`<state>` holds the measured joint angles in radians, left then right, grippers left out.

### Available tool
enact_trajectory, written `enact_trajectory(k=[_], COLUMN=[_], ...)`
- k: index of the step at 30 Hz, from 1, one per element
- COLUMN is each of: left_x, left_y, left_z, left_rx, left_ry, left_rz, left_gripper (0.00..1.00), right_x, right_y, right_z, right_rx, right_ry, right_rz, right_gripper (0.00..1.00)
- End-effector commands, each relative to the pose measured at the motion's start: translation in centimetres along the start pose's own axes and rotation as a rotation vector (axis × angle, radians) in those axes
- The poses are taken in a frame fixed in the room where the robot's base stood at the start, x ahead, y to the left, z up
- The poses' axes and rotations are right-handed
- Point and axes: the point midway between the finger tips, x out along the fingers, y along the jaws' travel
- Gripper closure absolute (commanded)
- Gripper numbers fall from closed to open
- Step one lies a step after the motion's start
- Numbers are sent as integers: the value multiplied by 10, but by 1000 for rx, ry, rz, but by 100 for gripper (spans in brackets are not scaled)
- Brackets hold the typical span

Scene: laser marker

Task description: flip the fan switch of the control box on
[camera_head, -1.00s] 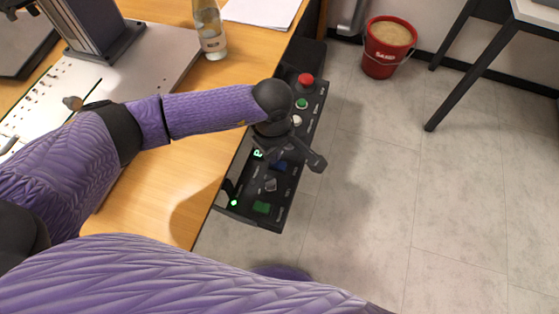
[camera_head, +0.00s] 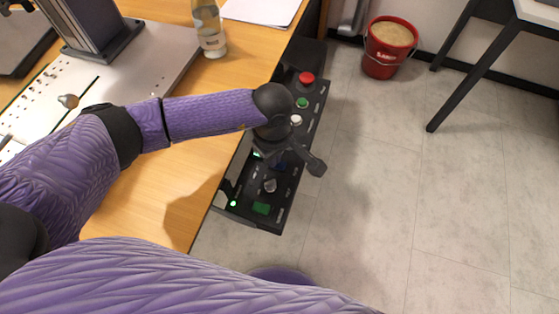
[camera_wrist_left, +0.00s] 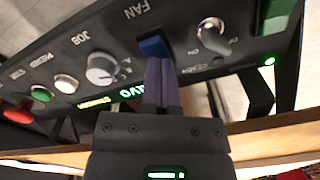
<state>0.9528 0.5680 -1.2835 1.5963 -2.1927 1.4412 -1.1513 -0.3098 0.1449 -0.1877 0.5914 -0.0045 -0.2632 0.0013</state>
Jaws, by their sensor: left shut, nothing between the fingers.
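The control box (camera_head: 285,203) is a black panel hung at the table's front edge, with a row of buttons, knobs and switches. Its blue fan switch (camera_wrist_left: 153,46) sits beside the white FAN label in the left wrist view. In the head view the switch is mostly hidden behind my gripper. My left gripper (camera_wrist_left: 161,62) is shut and empty. Its fingertips are right at the lower edge of the blue switch, touching or nearly so. The gripper also shows over the panel's middle in the head view (camera_head: 278,150). My right gripper is out of view.
Beside the fan switch are a grey JOB knob (camera_wrist_left: 102,68) and a key-type On/Off switch (camera_wrist_left: 213,36). A red button (camera_head: 307,78) is at the box's far end. A bottle (camera_head: 208,28) stands on the table, and a red bucket (camera_head: 388,48) on open floor.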

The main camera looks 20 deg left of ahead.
Motion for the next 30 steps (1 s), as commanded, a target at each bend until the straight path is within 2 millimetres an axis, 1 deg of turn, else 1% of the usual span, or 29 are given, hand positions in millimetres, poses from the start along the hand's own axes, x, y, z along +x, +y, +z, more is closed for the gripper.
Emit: enact_trajectory(k=[2,5,16,21,23,30], left_x=[-1,-8,-51,-70,-73,-70], left_y=[0,0,0,0,0,0], left_z=[0,0,0,0,0,0], left_rx=[0,0,0,1,1,0], left_ry=[0,1,2,2,2,0], left_rz=[0,1,2,2,1,-1], left_gripper=[100,100,100,100,100,100], right_x=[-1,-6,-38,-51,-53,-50], right_y=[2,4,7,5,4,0], right_z=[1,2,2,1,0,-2], right_rx=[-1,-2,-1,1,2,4], right_ry=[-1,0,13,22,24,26], right_rz=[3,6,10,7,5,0], right_gripper=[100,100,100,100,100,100])
